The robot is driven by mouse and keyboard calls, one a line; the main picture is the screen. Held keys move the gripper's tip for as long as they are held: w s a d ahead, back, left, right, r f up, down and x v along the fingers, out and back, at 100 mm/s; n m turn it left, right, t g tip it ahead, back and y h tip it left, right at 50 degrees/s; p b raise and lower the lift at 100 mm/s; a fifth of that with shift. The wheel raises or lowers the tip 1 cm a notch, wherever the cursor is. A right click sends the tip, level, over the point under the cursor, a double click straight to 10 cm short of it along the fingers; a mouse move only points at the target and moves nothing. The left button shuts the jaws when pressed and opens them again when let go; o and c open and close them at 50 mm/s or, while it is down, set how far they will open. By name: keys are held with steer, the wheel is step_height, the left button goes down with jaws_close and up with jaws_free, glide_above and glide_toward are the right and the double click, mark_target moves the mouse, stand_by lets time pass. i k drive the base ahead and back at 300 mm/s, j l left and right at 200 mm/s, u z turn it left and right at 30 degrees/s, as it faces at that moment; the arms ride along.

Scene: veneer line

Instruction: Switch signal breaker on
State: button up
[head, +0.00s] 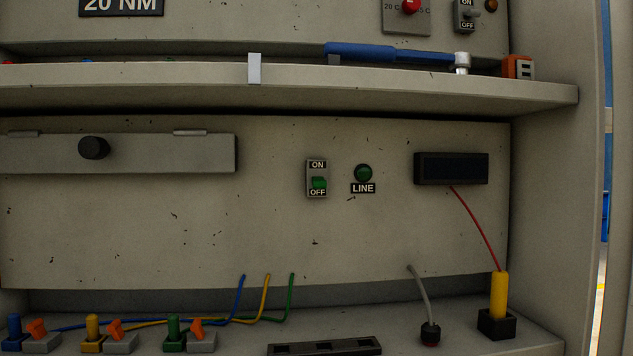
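A small switch plate (311,172) marked ON at the top and OFF at the bottom is on the middle of the lower back panel. Its green toggle (319,182) sits low, at the OFF end. A green lamp (363,173) labelled LINE is to its right and looks dark. A second ON/OFF switch (467,14) with a grey lever is at the top right of the upper panel; its lever position is hard to tell. No visible label names either one as the signal breaker. My gripper is not in view.
A shelf (400,88) juts out above the lower panel, carrying a blue-handled wrench (390,53). A black display (451,168) with a red wire is at the right. A grey cover (150,155) with a black knob is at the left. Coloured plugs and a yellow probe (499,290) stand below.

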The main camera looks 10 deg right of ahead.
mark_target(318, 182)
steer(key=i+j, duration=0.5)
steer(key=j, duration=0.2)
steer(key=z, duration=1.65)
